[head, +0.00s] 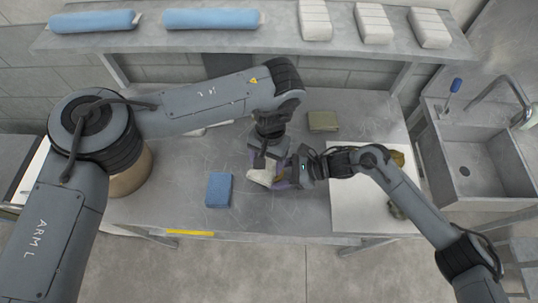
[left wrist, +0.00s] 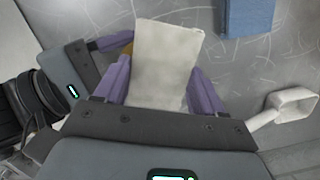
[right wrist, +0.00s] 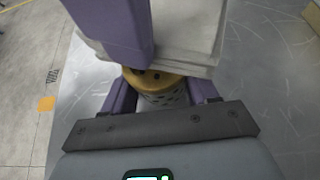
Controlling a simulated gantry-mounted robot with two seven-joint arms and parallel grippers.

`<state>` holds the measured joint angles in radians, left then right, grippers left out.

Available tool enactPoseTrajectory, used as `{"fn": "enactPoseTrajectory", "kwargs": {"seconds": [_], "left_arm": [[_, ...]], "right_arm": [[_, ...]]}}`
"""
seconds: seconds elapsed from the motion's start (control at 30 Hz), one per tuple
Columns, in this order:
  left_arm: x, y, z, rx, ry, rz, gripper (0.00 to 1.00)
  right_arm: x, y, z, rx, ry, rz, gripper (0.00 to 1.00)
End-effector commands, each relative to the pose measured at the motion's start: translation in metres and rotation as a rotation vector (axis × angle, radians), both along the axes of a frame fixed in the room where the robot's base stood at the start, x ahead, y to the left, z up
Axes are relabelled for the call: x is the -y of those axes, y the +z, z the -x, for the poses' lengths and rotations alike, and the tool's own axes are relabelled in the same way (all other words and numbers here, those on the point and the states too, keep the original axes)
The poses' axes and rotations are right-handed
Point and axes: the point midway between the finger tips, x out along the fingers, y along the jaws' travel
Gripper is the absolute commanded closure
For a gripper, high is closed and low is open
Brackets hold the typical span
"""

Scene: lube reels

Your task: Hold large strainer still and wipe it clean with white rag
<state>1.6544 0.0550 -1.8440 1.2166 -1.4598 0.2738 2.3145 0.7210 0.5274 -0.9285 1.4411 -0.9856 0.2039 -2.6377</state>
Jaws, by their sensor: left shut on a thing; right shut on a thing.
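The white rag (head: 260,177) is a folded pale cloth held between the purple fingers of my left gripper (head: 265,160). It fills the space between those fingers in the left wrist view (left wrist: 166,65). The large strainer (right wrist: 160,88) has a yellow end cap and a perforated body and sits between the fingers of my right gripper (right wrist: 160,95). The rag lies over or against the strainer's far end in the right wrist view; whether they touch is unclear. In the head view the strainer is mostly hidden by the grippers and rag.
A blue cloth block (head: 219,190) lies left of the grippers and an olive box (head: 322,121) behind them. A white mat (head: 350,205) with a few parts is at right, beside the sink (head: 480,170). A shelf (head: 280,40) runs along the back. Front middle table is clear.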

Motion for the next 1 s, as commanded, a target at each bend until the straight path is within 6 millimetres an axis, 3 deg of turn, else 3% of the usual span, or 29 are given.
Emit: {"fn": "enactPoseTrajectory", "kwargs": {"seconds": [0.2, 0.6, 1.0], "left_arm": [[-0.004, -0.001, 0.01, 0.0, -0.001, 0.0, 0.55], [-0.006, 0.001, 0.011, 0.0, 0.001, 0.0, 0.55], [-0.024, 0.039, 0.01, 0.002, 0.0, 0.0, 0.55]], "right_arm": [[0.0, 0.001, 0.0, 0.001, 0.0, -0.001, 0.58], [0.0, 0.001, -0.001, 0.0, -0.001, -0.001, 0.58], [0.0, 0.0, 0.0, 0.0, -0.001, -0.001, 0.58]]}}
